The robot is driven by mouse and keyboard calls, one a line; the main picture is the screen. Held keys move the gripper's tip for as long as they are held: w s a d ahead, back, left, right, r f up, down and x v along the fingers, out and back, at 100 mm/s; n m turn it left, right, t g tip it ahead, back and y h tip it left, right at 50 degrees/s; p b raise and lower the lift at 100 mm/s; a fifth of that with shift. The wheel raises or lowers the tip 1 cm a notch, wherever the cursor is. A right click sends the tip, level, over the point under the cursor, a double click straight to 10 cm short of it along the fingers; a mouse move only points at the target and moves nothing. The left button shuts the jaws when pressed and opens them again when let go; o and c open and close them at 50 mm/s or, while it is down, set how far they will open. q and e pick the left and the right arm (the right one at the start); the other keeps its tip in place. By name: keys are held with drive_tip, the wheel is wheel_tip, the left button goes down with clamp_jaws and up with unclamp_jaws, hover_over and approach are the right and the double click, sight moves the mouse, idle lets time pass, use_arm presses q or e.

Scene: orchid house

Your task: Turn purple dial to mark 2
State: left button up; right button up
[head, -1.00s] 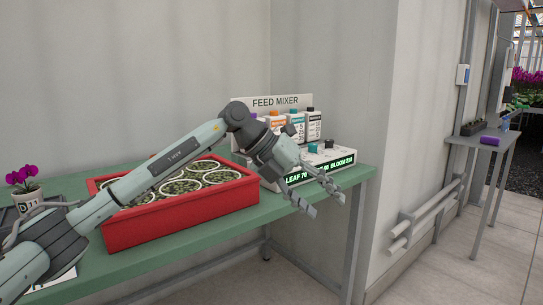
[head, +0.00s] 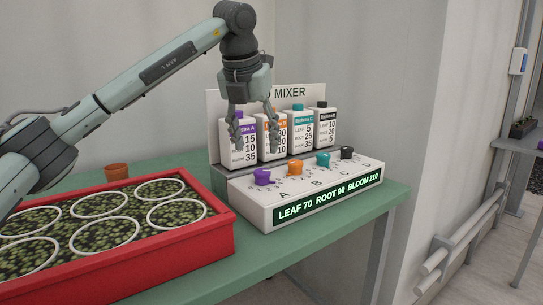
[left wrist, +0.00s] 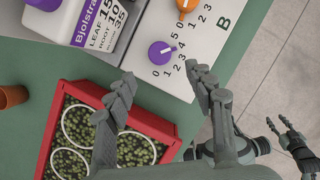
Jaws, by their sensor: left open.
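The purple dial (head: 262,177) is at the left end of the white feed mixer panel (head: 300,205), above letter A. In the left wrist view the purple dial (left wrist: 161,54) has a white line that appears to point near 4, on a scale from 0 to 5. My left gripper (head: 252,134) is open and empty, pointing down, above and behind the dial, in front of the bottles. In the left wrist view its fingertips (left wrist: 158,78) are apart, with the dial beyond them. My right gripper (left wrist: 277,122) shows at the lower right with fingers apart.
Orange (head: 295,167), teal (head: 323,159) and black (head: 346,153) dials stand right of the purple one. Several bottles stand behind. A red tray (head: 160,258) of plants is at left, a terracotta pot (head: 116,172) behind it. The display reads LEAF 70 ROOT 90 BLOOM 210.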

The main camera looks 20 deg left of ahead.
sight(262, 171)
use_arm(q)
drive_tip(key=x, duration=0.7)
drive_tip(key=shift+w+f, duration=0.3)
use_arm(e)
drive_tip(key=shift+w+f, duration=0.1)
drive_tip(key=shift+w, duration=0.15)
use_arm(q)
drive_tip(key=shift+c, duration=0.6)
drive_tip(key=c, duration=1)
